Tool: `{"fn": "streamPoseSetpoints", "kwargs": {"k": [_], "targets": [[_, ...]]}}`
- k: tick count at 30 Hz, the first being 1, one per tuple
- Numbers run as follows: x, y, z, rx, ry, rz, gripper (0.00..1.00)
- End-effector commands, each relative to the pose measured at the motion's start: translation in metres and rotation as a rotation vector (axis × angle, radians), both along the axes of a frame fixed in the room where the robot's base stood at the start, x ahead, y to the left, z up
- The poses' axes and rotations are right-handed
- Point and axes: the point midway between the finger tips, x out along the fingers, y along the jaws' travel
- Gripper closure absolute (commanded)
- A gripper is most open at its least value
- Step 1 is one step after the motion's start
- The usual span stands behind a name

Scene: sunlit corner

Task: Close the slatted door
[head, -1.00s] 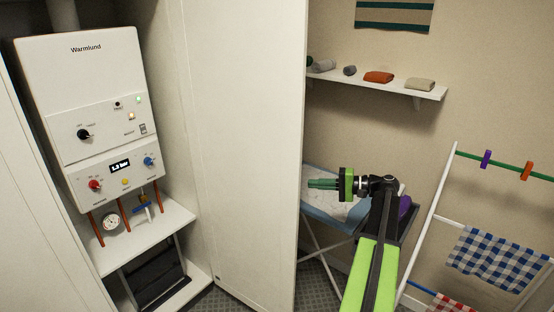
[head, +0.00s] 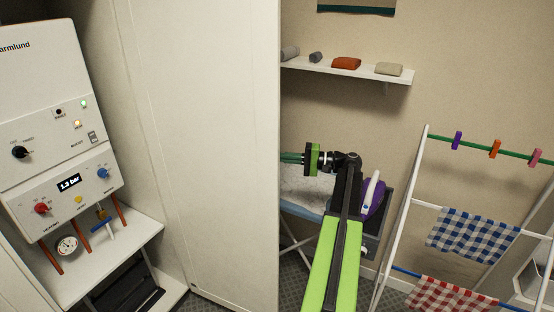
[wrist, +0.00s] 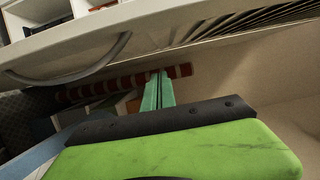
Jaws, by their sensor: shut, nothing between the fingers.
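The slatted door (head: 215,150) stands open beside the boiler cupboard. In the head view I see its plain white face and its free edge on the right. In the wrist view the door (wrist: 150,38) crosses the top, with a curved grey handle (wrist: 100,58) at left and dark slats (wrist: 245,22) at upper right. My gripper (head: 290,158) is on the far side of the free edge, which seems to hide its fingertips. Its green fingers (wrist: 158,88) are shut and empty, below the door in the wrist view. I cannot tell whether they touch it.
A white boiler (head: 58,130) is inside the cupboard at left. Behind my arm is an ironing board (head: 310,190) with an iron (head: 372,195). A drying rack (head: 402,220) with checked cloths stands at right. A wall shelf (head: 350,70) holds rolled cloths. A red striped object (wrist: 185,70) lies beyond the fingers.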

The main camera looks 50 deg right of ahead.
Motion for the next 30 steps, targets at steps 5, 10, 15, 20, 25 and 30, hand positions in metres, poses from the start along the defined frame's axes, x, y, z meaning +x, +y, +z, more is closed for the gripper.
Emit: {"fn": "streamPoseSetpoints", "kwargs": {"k": [5, 10, 15, 20, 25, 30], "targets": [[0.035, 0.024, 0.0, 0.0, 0.0, 0.005, 1.0], [0.06, 0.045, 0.0, 0.0, 0.0, 0.004, 1.0], [0.05, 0.07, 0.0, 0.0, 0.0, 0.003, 1.0], [0.048, 0.077, 0.0, 0.0, 0.0, 0.003, 1.0], [0.048, 0.078, 0.0, 0.0, 0.0, 0.003, 1.0], [0.048, 0.079, 0.0, 0.0, 0.0, 0.003, 1.0]]}}
